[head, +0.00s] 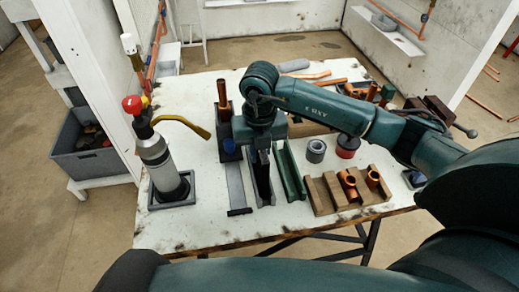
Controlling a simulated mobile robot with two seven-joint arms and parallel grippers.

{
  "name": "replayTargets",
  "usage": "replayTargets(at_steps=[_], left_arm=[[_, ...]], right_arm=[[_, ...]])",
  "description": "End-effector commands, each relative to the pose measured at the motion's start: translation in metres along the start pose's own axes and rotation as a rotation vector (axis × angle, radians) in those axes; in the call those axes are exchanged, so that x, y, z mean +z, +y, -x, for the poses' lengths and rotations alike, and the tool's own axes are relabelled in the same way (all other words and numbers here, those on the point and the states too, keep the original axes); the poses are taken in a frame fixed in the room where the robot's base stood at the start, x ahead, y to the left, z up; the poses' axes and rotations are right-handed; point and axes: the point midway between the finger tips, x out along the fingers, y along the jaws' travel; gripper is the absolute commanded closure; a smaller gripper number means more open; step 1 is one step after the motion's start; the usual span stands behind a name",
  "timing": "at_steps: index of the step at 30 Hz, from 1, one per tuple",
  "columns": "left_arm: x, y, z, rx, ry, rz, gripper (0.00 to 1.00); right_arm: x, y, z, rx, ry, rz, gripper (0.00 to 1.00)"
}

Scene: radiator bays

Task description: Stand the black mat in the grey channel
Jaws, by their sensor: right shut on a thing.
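My right gripper (260,151) points down over the middle of the table. It is shut on the black mat (263,184), a thin dark piece held upright on its edge. The mat's lower part is at the grey channel (272,200), between a flat grey strip and the green channel (290,172). I cannot tell whether the mat touches the channel floor. The gripper and wrist hide the mat's top and the channel's far end. My left gripper is not in view.
The grey strip (236,186) lies just left. A wooden block with copper fittings (325,196) and a grey tape roll (316,150) are on the right. A cylinder with a red knob (155,160) stands in a tray at the left. The table's front left is clear.

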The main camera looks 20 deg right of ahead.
Motion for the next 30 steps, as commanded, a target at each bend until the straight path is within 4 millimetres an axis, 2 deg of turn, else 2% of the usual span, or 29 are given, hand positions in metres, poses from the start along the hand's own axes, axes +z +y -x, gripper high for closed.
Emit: replayTargets(at_steps=[1,12,13,22,30], left_arm=[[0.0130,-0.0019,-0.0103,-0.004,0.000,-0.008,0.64],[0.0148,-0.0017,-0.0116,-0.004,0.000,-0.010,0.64],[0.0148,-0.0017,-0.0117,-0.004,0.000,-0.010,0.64],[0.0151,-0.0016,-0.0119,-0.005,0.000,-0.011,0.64],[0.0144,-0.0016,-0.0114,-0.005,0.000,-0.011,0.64]], right_arm=[[0.0001,-0.0002,-0.0084,0.000,0.000,0.000,1.00],[0.0001,-0.0002,-0.0114,0.000,0.000,0.000,1.00],[0.0001,-0.0002,-0.0114,0.000,0.000,0.000,0.85],[0.0001,-0.0001,-0.0118,0.000,0.000,0.000,0.60],[-0.0001,-0.0002,-0.0110,-0.001,0.000,0.000,0.60]])
